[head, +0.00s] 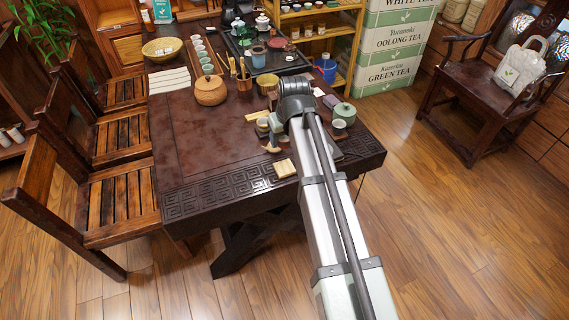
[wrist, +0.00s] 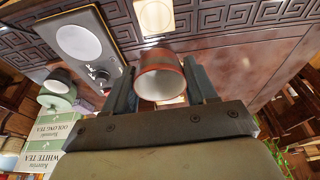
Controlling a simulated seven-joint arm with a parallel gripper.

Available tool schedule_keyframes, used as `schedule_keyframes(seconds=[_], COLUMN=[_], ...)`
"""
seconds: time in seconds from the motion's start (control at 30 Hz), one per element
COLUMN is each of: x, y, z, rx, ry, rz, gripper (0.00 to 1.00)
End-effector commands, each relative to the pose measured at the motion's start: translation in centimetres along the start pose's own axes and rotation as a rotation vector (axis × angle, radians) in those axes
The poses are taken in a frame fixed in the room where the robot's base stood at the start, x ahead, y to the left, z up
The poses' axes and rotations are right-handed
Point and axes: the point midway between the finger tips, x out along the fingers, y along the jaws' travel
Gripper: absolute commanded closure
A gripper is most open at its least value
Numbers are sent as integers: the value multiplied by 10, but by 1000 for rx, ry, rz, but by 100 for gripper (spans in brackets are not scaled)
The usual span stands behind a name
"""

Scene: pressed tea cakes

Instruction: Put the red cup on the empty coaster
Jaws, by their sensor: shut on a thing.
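The red cup (wrist: 174,60) is between the two fingers of my gripper (wrist: 160,72) in the wrist view, with its pale inside facing the camera. My gripper is shut on it. A pale square coaster (wrist: 154,18) lies beyond the cup in the wrist view, with nothing seen standing on it. The coaster also shows in the head view (head: 285,168), near the carved front edge of the table and left of my arm. In the head view my arm hides most of the gripper, and I cannot make out the red cup there.
A dark scale with a round pale plate (wrist: 80,42) lies beside the cup in the wrist view. A green canister (head: 345,112) and a small cup (head: 339,127) stand right of my arm. The left front of the dark table (head: 190,150) is clear.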

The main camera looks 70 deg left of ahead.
Motion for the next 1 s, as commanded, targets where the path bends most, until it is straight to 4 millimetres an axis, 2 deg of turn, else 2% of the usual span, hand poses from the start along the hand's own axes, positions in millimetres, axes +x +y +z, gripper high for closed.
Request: schedule_keyframes(seconds=[0.33, 0.57, 0.8, 1.0], x=[48, 62, 88, 92], y=[0, 0, 0, 0], z=[14, 18, 25, 26], rx=[-2, -1, -1, -1], ry=[-2, -1, -2, 0], rz=[0, 0, 0, 0], gripper=[73, 73, 73, 73])
